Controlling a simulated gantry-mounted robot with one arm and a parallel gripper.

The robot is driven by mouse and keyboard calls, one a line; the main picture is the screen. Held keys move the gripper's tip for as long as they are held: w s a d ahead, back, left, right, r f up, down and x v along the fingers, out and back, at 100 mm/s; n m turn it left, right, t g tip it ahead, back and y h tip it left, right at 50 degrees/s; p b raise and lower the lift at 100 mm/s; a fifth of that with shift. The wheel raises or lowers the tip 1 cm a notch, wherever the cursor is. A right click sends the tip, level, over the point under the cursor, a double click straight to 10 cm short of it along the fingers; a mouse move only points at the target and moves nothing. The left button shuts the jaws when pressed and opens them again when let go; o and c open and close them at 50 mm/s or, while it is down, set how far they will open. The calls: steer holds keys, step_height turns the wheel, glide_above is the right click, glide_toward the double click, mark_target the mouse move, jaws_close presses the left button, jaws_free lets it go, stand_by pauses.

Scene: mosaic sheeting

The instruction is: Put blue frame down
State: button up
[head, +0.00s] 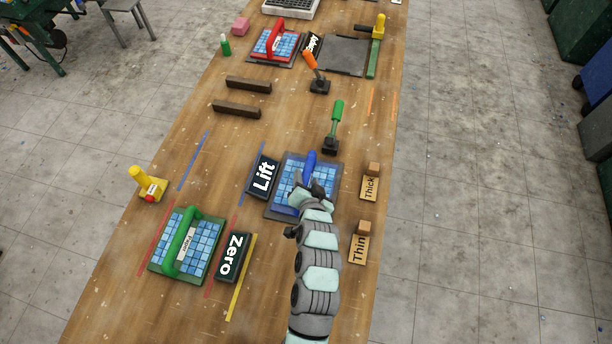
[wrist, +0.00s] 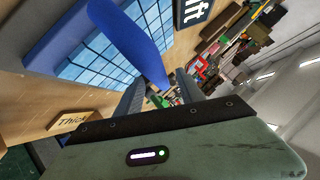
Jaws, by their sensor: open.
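The blue frame (head: 309,163) has a thick blue handle over a sheet of light blue tiles (head: 287,178). It rests on a dark grey plate (head: 273,211) beside the "Lift" sign. My gripper (head: 312,190) is at the near end of the handle, and my arm hides the sheet's lower right part. In the wrist view the blue handle (wrist: 128,38) runs down toward the gap between my fingers (wrist: 162,92). The jaws are open; I cannot tell whether a finger touches the handle.
The "Lift" sign (head: 262,176) stands close left. Blocks marked "Thick" (head: 369,187) and "Thin" (head: 358,248) lie right. A green-handled tool (head: 335,128) stands behind. A green frame (head: 181,243) and "Zero" sign (head: 233,257) are near left. Bare tabletop lies left of centre.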

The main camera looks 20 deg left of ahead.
steer(key=b+v, duration=0.1)
steer(key=v, duration=0.8)
steer(key=shift+s+d+r+b, duration=0.15)
steer(key=shift+s+r+b, duration=0.1)
steer(key=shift+b, duration=0.05)
